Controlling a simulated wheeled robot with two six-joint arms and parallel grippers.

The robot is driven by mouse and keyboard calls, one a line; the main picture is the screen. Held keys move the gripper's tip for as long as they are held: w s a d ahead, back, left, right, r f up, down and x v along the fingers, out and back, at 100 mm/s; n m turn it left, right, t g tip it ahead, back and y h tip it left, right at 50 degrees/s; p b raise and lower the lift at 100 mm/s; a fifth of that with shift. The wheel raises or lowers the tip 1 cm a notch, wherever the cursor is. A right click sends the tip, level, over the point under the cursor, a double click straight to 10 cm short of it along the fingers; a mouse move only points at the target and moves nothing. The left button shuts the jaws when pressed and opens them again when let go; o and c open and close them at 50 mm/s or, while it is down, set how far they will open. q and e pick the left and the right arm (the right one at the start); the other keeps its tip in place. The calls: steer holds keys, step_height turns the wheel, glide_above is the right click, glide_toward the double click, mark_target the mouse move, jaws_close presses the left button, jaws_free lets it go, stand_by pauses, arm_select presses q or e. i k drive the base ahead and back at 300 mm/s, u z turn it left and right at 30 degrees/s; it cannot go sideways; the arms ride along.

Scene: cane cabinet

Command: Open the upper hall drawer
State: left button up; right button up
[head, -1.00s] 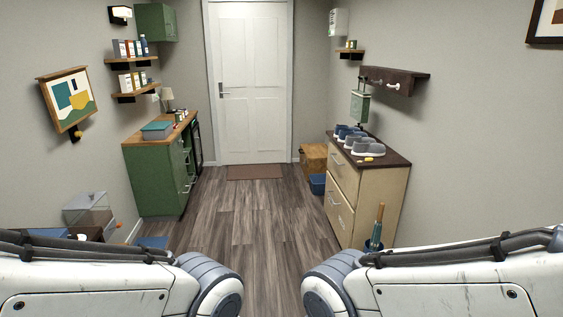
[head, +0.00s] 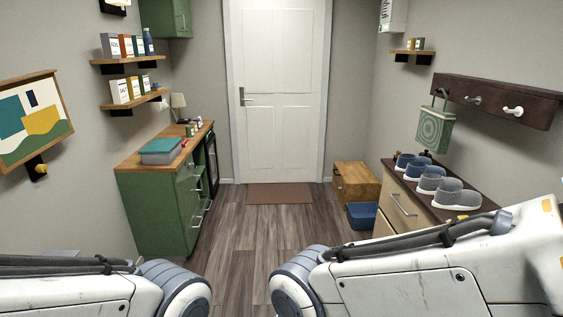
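A light wooden drawer cabinet with a dark top (head: 472,211) stands against the right wall in the head view. Its upper drawer (head: 403,207) has a silver bar handle (head: 403,205) and looks shut. The lower part of the cabinet is mostly hidden behind my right arm. My two arms show at the lower left and lower right, but neither gripper is in view.
Several shoes (head: 446,194) stand on the cabinet top. A wooden box (head: 357,183) and a blue bin (head: 362,215) sit on the floor beyond it. A green cabinet (head: 150,212) lines the left wall. The floor (head: 255,232) between is clear to the doormat (head: 280,193).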

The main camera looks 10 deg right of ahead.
mark_target(406, 213)
steer(key=z, duration=0.4)
steer(key=i, duration=1.85)
steer(key=z, duration=0.5)
